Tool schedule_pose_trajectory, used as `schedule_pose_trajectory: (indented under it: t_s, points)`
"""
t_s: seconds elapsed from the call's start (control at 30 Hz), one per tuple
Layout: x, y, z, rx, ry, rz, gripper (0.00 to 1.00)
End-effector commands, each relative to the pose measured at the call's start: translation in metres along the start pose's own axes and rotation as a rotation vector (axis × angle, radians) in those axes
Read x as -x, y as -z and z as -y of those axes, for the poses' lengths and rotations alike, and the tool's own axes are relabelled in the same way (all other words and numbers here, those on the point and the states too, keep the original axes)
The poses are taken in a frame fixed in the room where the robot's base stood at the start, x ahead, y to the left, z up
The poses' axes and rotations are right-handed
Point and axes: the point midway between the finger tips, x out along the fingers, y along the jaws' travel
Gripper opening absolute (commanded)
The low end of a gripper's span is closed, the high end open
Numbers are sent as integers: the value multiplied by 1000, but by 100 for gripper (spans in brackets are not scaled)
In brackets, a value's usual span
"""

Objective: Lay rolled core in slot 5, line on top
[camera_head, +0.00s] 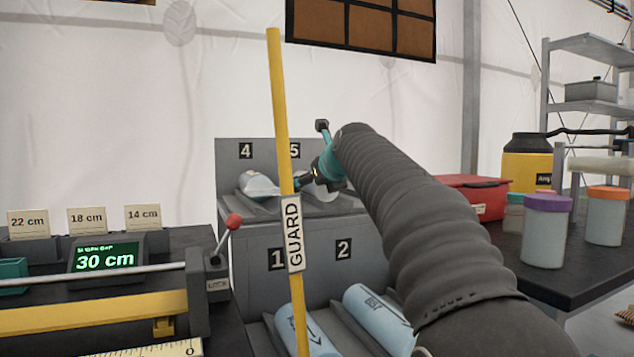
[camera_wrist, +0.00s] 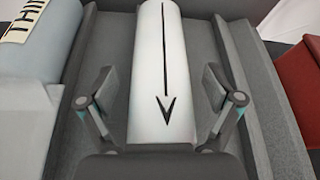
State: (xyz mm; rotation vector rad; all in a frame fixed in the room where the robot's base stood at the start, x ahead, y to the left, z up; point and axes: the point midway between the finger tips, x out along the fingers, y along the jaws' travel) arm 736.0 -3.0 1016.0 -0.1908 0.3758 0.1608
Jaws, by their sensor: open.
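In the wrist view a white rolled core (camera_wrist: 165,60) lies in a grey slot, with a black line and arrowhead facing up along it. My gripper (camera_wrist: 165,92) is open, with one finger on each side of the core and a visible gap to each. In the head view my gripper (camera_head: 322,180) is at the slot marked 5 (camera_head: 294,151) on the upper tier of the grey rack (camera_head: 228,160). Only a small pale part of the core (camera_head: 328,192) shows there; my arm and gripper hide much of it.
A pale roll (camera_head: 259,185) lies in slot 4. Blue rolls lie below, by labels 1 (camera_head: 277,259) and 2 (camera_head: 343,250). A yellow GUARD post (camera_head: 279,110) stands in front of the rack. A red case (camera_head: 470,196) and lidded jars (camera_head: 547,230) stand at right.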

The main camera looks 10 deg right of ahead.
Motion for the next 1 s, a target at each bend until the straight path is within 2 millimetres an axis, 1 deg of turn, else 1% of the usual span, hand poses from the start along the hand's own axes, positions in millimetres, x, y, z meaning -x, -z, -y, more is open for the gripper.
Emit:
schedule_pose_trajectory:
  t_s: [0.07,0.17,0.27,0.5,0.7,0.83,1.0]
  points:
    - [3,0,0,0,1,1,90]
    - [12,-1,0,0,1,2,90]
    - [28,-2,0,0,2,4,90]
    - [77,-2,0,1,3,5,90]
    - [107,-1,0,0,2,5,90]
    - [117,-1,0,-1,1,3,90]
    - [121,-1,0,0,1,3,90]
